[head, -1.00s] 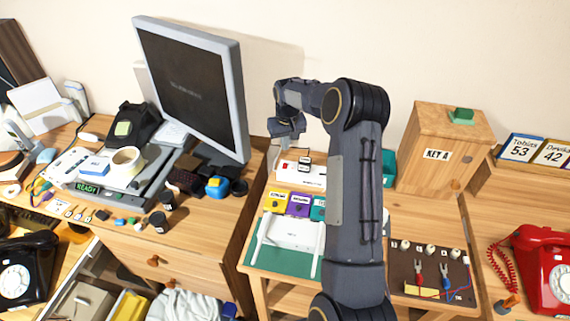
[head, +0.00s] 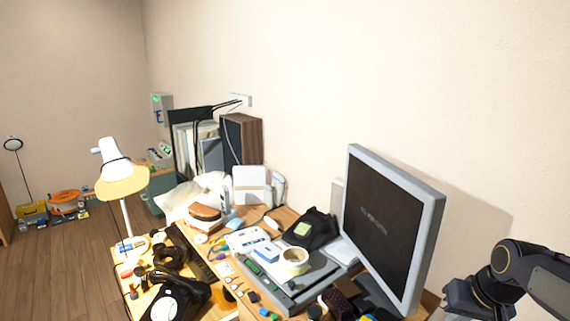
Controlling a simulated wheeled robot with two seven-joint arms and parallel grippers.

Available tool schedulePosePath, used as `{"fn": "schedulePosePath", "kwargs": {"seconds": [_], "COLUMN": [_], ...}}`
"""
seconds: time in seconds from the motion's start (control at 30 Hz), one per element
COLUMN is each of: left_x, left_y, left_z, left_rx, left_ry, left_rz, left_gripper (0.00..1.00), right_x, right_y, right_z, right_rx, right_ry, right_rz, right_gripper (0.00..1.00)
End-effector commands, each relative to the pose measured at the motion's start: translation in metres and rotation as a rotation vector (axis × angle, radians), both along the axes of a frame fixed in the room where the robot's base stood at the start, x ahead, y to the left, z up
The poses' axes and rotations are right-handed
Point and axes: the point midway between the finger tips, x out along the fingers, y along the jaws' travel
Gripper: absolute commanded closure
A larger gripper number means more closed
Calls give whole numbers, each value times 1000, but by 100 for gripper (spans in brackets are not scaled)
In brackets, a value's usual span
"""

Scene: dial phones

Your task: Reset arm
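My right arm comes in from the right edge of the head view, dark grey, with a bent joint. Its gripper (head: 463,299) is low at the right, beside the monitor (head: 388,228), and partly cut off by the lower edge. Its fingers cannot be made out, and I see nothing held in it. My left gripper is not in view. A black dial phone (head: 172,300) lies at the bottom on the lower left desk. Another black device (head: 311,229) sits at the back of the desk.
A white lamp (head: 120,172) stands at the left. A roll of tape (head: 294,260) lies on a grey machine in the middle of the cluttered desk. A dark wooden speaker (head: 241,139) stands against the wall. The wooden floor (head: 60,265) at far left is mostly clear.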

Motion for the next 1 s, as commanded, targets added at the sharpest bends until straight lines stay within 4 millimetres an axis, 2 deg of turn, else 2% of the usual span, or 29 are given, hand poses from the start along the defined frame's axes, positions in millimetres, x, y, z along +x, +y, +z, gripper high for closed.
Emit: {"fn": "schedulePosePath", "kwargs": {"seconds": [0.03,0.17,0.3,0.43,0.6,1.0], "left_x": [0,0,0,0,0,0], "left_y": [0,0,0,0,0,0], "left_z": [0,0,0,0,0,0], "left_rx": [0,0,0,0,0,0], "left_ry": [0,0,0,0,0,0], "left_rz": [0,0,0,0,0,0], "left_gripper": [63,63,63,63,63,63], "right_x": [-24,-82,-139,-176,-197,-199], "right_y": [17,58,96,121,136,138], "right_z": [10,18,9,-6,-19,-21], "right_rx": [16,64,115,154,179,182], "right_ry": [-28,-85,-139,-174,-192,-193], "right_rz": [16,54,93,118,135,137], "right_gripper": [100,100,100,100,100,100]}}
